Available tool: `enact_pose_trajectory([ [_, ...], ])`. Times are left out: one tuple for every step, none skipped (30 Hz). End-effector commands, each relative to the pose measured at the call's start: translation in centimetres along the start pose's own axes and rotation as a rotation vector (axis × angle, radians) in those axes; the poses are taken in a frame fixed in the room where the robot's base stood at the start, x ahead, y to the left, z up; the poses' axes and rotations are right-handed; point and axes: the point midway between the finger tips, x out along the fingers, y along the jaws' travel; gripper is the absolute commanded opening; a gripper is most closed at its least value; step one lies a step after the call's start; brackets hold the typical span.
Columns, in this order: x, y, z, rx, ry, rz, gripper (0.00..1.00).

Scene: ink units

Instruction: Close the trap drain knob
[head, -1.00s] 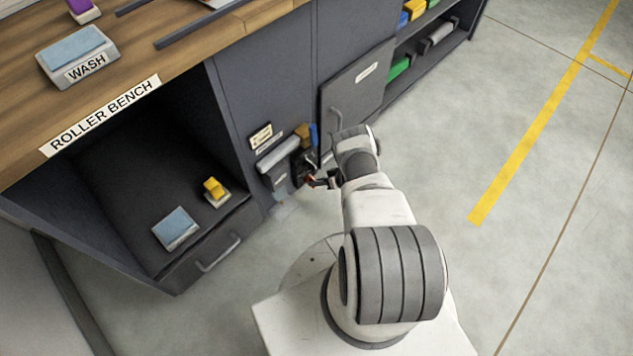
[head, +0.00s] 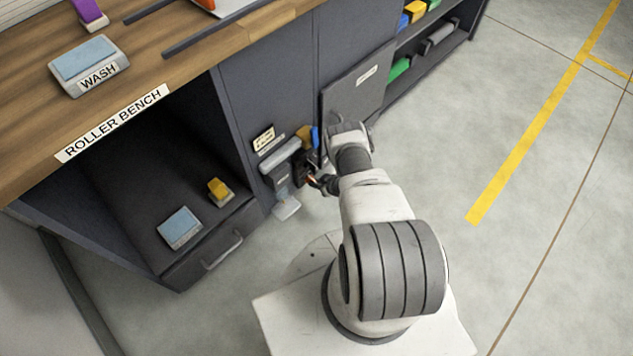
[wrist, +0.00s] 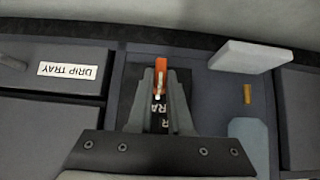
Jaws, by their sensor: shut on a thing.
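The trap drain knob (wrist: 160,66) is an orange lever with a pale mark, on a dark plate on the cabinet front. In the wrist view my gripper (wrist: 160,88) has its two grey fingers on either side of the knob's near end, shut on it. A black label (wrist: 159,116) with white letters shows partly between the fingers; the rest is hidden. In the head view my gripper (head: 319,183) is at the cabinet front, low down, and a small orange spot is all that shows of the knob there.
A grey box (head: 281,164) and a pale slab (head: 287,208) are left of my gripper. A cabinet door (head: 357,92) stands behind my arm. The floor at right is clear.

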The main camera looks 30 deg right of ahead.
Motion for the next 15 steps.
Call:
enact_pose_trajectory([
  [0.03,0.01,-0.08,-0.002,0.001,0.000,0.00],
  [0.03,0.01,-0.08,-0.002,0.001,0.000,0.00],
  [0.03,0.01,-0.08,-0.002,0.001,0.000,0.00],
  [0.03,0.01,-0.08,-0.002,0.001,0.000,0.00],
  [0.03,0.01,-0.08,-0.002,0.001,0.000,0.00],
  [0.03,0.01,-0.08,-0.002,0.001,0.000,0.00],
  [0.03,0.01,-0.08,-0.002,0.001,-0.001,0.19],
  [0.02,0.01,-0.08,-0.002,0.001,-0.001,0.25],
  [0.02,0.01,-0.08,-0.002,0.001,-0.001,0.32],
  [0.02,0.00,-0.07,-0.001,0.001,-0.001,0.37],
  [0.02,0.00,-0.06,-0.001,0.001,-0.001,0.43],
  [0.02,0.00,-0.06,-0.001,0.001,-0.001,0.47],
  [0.01,0.00,-0.05,-0.001,0.001,-0.001,0.47],
  [0.01,0.00,-0.04,-0.001,0.001,-0.001,0.47],
  [0.01,0.00,-0.04,-0.001,0.001,-0.001,0.47],
])
